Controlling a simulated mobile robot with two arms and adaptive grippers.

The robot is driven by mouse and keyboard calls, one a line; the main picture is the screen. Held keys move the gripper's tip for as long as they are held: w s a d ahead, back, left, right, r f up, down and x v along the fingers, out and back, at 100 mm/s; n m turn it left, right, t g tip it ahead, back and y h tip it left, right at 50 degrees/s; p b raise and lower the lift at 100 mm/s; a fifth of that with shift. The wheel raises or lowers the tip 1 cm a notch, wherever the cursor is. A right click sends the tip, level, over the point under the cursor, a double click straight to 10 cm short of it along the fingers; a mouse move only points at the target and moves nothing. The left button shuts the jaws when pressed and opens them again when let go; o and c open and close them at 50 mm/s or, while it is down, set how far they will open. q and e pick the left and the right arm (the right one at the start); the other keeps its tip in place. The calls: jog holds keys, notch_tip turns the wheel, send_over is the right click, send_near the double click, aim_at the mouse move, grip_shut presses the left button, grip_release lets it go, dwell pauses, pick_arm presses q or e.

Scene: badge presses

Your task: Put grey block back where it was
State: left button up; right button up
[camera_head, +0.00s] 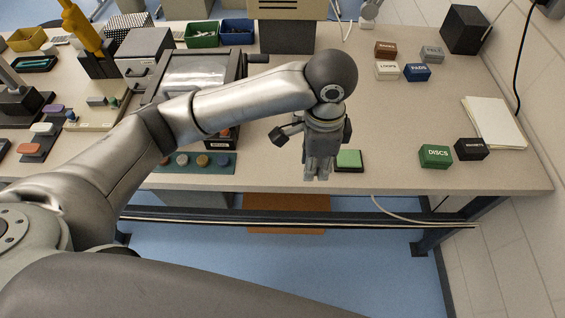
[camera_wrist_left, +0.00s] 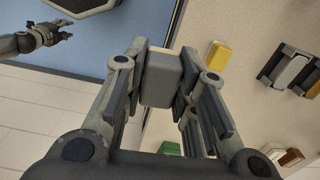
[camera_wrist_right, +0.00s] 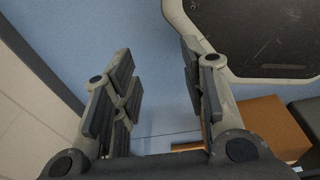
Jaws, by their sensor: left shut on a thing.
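My left gripper (camera_head: 318,174) hangs above the table's front edge, fingers pointing down, just left of a green pad in a dark tray (camera_head: 349,159). In the left wrist view the fingers (camera_wrist_left: 160,80) are shut on a plain grey block (camera_wrist_left: 161,77). In the head view the block is hard to tell from the grey fingers. My right gripper (camera_wrist_right: 160,95) is open and empty over the blue floor; it also shows at the upper left of the left wrist view (camera_wrist_left: 45,38). It is not seen in the head view.
Labelled boxes, among them green DISCS (camera_head: 435,156) and a black one (camera_head: 472,149), stand to the right. Another group includes a grey box (camera_head: 432,54) and blue PADS (camera_head: 417,72). A strip of coloured discs (camera_head: 202,161) lies left. The table's middle right is clear.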

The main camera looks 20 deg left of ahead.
pick_arm(q)
jog(key=shift+d+f, duration=0.1)
jog(key=shift+f, duration=0.1)
jog(key=w+a+f, duration=0.3)
jog(key=w+a, duration=0.1)
jog(key=a, duration=0.1)
jog(key=p, duration=0.2)
send_over(281, 160)
jog(key=shift+m, duration=0.3)
jog(key=f, duration=0.5)
jog(key=shift+s+d+f, duration=0.3)
jog(key=shift+s+d, duration=0.1)
jog(key=shift+w+a+f, duration=0.1)
jog(key=shift+f, duration=0.1)
jog(key=f, duration=0.3)
jog(key=shift+w+a, duration=0.2)
jog(key=shift+a, duration=0.15)
jog(key=shift+f, duration=0.45)
pick_arm(e)
jog(key=shift+s+a+r, duration=0.25)
jog(key=shift+s+r, duration=0.3)
jog(key=shift+s+a+r, duration=0.2)
jog(key=shift+s+r, duration=0.3)
jog(key=shift+s, duration=0.05)
jog(key=shift+s, duration=0.1)
